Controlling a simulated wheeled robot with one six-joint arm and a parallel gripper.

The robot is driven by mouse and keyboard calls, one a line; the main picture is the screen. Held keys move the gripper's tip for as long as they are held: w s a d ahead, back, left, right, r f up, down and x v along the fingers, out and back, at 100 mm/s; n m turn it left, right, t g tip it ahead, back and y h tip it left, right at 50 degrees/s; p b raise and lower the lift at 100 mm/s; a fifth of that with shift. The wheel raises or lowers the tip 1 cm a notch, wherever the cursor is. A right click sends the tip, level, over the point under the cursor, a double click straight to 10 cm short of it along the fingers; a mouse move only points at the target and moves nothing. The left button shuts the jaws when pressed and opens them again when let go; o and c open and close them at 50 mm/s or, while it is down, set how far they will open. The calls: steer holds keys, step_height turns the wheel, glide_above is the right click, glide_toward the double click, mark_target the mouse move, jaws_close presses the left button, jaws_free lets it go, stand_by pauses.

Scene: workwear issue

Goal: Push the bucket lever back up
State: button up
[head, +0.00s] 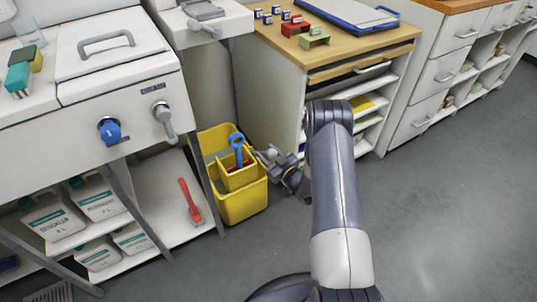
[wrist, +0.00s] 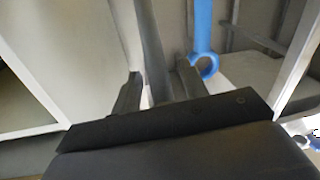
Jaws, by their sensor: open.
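The yellow bucket (head: 243,207) stands on the floor between the white counter and the wooden-topped cabinet, with a smaller yellow insert (head: 238,178) at its top. A blue handle with a ring end (head: 237,142) stands up from the insert; what looks like the same handle shows in the wrist view (wrist: 203,25), right of the fingers. My gripper (head: 268,158) is open at the bucket's right side. In the wrist view a dark grey bar (wrist: 152,45) runs up between my two fingers; it may be the bucket lever. I cannot tell whether the fingers touch it.
The counter's panel (head: 130,118) with a blue knob (head: 109,130) and the cabinet (head: 268,95) close in the bucket on both sides. A red tool (head: 190,200) lies on the lower shelf at left. The grey floor at right is clear.

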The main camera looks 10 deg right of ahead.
steer(key=shift+c, duration=0.4)
jaws_close()
steer(key=shift+r, duration=0.1)
